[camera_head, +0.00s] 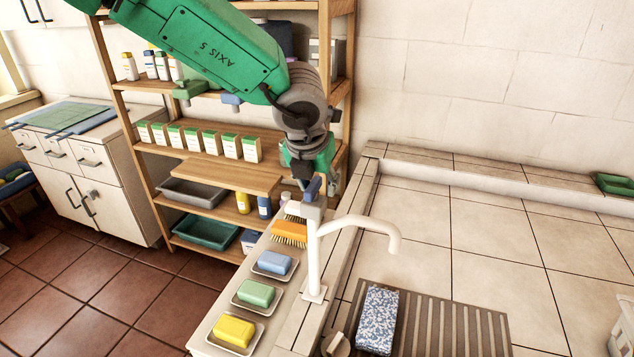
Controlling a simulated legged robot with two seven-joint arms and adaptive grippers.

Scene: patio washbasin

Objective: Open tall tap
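The tall tap (314,262) is white and stands upright on the tiled ledge. Its curved spout points right over the tiled counter. A blue handle (314,188) sits at the top of its column. My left gripper (304,183) reaches down from the green arm and is right at the handle, its fingers overlapping it in the picture. The fingers are small and dark here, so I cannot tell whether they are open, shut or touching the handle. My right gripper is not in view.
Left of the tap, a ledge holds a yellow soap (234,331), a green soap (256,293), a blue soap (273,262) and an orange brush (290,232). A patterned blue block (377,320) lies on a slatted rack (455,330). A wooden shelf (225,178) stands behind.

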